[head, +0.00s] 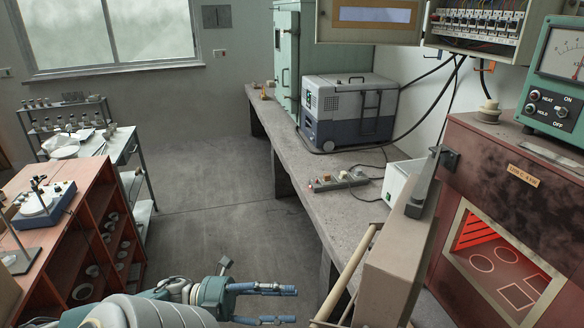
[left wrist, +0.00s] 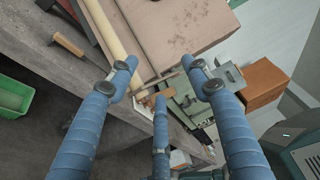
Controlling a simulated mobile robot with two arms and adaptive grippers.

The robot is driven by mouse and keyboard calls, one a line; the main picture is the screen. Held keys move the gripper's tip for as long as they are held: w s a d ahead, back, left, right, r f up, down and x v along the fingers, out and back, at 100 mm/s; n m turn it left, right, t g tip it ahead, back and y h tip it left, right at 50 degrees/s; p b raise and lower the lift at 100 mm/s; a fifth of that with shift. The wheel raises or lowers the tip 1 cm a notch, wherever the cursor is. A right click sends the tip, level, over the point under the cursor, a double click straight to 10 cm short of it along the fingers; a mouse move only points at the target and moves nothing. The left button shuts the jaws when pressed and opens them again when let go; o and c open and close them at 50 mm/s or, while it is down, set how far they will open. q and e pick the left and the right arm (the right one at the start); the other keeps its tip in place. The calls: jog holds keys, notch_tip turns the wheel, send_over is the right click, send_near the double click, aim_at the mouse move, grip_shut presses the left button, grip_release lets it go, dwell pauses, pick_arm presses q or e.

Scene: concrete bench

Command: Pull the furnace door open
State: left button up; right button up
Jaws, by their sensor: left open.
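The furnace (head: 480,165) is a dark red-brown box at the right of the head view, its square mouth (head: 510,268) uncovered and glowing red inside. Its thick grey-brown door (head: 392,265) stands swung out from the mouth, on the left. A long cream bar handle (head: 347,275) runs along the door's outer face. My left gripper (head: 296,305) is open and empty, left of the handle at the bottom. In the left wrist view the handle (left wrist: 113,32) and the door (left wrist: 190,25) lie beyond the spread blue fingers; contact is not clear. My right gripper is out of view.
The concrete bench (head: 300,160) carries a grey cooler box (head: 350,115), a power strip (head: 338,182) and cables. A green meter box (head: 555,85) sits on the furnace. Red shelving (head: 80,235) stands at the left. Open floor (head: 215,190) lies between shelving and bench.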

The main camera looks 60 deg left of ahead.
pick_arm(q)
jog(key=shift+s+a+r, duration=0.1)
jog(key=shift+s+a, duration=0.1)
jog(key=shift+s, duration=0.35)
jog(key=shift+s+a, duration=0.2)
jog(key=shift+s, duration=0.3)
jog(key=shift+p, duration=0.35)
jog(key=shift+c, duration=0.3)
